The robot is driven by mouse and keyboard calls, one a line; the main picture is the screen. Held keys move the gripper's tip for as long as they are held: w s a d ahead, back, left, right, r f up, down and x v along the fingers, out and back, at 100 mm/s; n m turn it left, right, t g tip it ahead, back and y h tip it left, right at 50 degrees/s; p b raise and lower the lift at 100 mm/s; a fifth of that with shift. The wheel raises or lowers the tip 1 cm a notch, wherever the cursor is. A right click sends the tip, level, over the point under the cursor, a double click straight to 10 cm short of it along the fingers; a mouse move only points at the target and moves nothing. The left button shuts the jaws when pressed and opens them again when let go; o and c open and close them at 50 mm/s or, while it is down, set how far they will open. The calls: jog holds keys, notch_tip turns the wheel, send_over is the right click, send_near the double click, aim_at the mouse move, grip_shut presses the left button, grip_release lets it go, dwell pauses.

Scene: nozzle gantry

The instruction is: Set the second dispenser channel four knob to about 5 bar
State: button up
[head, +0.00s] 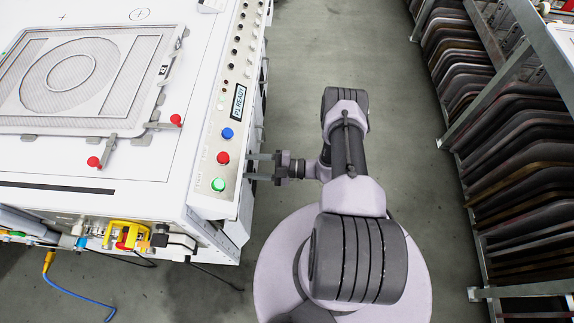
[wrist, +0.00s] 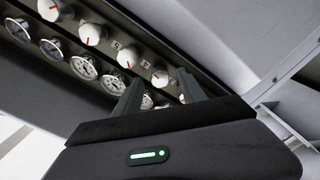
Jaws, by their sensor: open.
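A slanted row of white round knobs with red pointer marks shows in the wrist view, among them an upper left knob (wrist: 92,34), a middle knob (wrist: 127,57) and a knob (wrist: 160,76) beyond my fingers. A row of round pressure gauges (wrist: 84,67) runs just below them. My gripper (wrist: 160,78) is open, its two fingers spread, with nothing seen between them. The fingers partly cover the lower right gauges and knobs. In the head view my gripper (head: 262,168) is at the machine's right side.
The white machine (head: 150,220) fills the left, with a blue button (head: 228,133), a red button (head: 223,157) and a green button (head: 218,184) on its edge panel. A rack (head: 490,130) of stacked parts stands at the right. Grey floor (head: 330,50) lies between.

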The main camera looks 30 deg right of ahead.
jog(key=p+v, duration=0.1)
jog(key=v, duration=1.5)
jog(key=shift+p, duration=0.3)
jog(key=shift+r, duration=0.1)
